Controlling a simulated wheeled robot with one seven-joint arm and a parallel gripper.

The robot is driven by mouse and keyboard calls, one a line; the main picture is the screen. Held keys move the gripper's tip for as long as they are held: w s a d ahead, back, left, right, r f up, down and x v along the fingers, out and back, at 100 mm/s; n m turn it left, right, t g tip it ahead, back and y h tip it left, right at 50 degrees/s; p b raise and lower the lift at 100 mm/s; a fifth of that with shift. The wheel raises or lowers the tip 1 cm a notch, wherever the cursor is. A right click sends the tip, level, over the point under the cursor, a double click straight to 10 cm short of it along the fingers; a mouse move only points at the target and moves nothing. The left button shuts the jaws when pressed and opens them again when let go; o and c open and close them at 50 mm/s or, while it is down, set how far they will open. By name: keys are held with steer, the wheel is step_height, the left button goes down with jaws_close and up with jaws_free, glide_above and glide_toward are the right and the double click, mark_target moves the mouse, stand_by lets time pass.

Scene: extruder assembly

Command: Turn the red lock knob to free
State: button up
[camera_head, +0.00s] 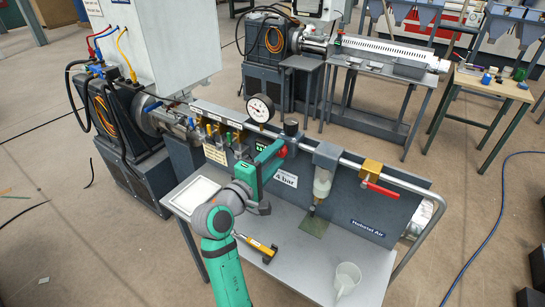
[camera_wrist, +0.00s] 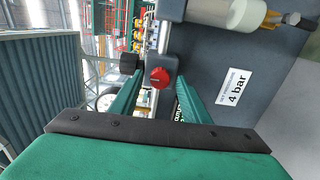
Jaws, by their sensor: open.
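The red lock knob (camera_wrist: 160,77) is a small round knob on a dark grey block, near the middle of the wrist view. In the head view the red knob (camera_head: 283,152) shows just beyond my gripper (camera_head: 272,157), on the front of the grey air panel (camera_head: 330,212). My gripper is open and points at the panel. In the wrist view its two green fingers (camera_wrist: 159,84) reach toward the knob, one on each side, with gaps to it. I cannot tell how deep the fingertips are relative to the knob.
A pressure gauge (camera_head: 260,108) and a black knob (camera_head: 291,128) are close by. A filter bowl (camera_head: 322,182) and a red lever (camera_head: 383,190) sit to the right. Below are a yellow-black tool (camera_head: 257,246), a white cup (camera_head: 347,277) and a white tray (camera_head: 194,194).

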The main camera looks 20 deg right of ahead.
steer(key=v, duration=1)
steer(key=s+a+f+n+t+y, duration=0.1)
steer(key=s+a+f+y, duration=0.25)
steer(key=f, duration=0.55)
steer(key=s+a+f+t+y, duration=0.25)
steer(key=s+f, duration=0.25)
steer(key=f, duration=0.3)
steer(key=s+a+f+n+t+y, duration=0.1)
steer(key=s+a+f+y, duration=0.3)
steer(key=f, duration=0.5)
steer(key=s+a+f+m+y, duration=0.2)
steer(key=s, duration=0.4)
steer(key=s+a+f+m+y, duration=0.1)
steer(key=s+m+y, duration=0.1)
steer(key=s, duration=0.5)
steer(key=s+r+m, duration=0.4)
steer(key=s+m, duration=0.1)
steer(key=s, duration=0.8)
steer(key=shift+m, duration=0.4)
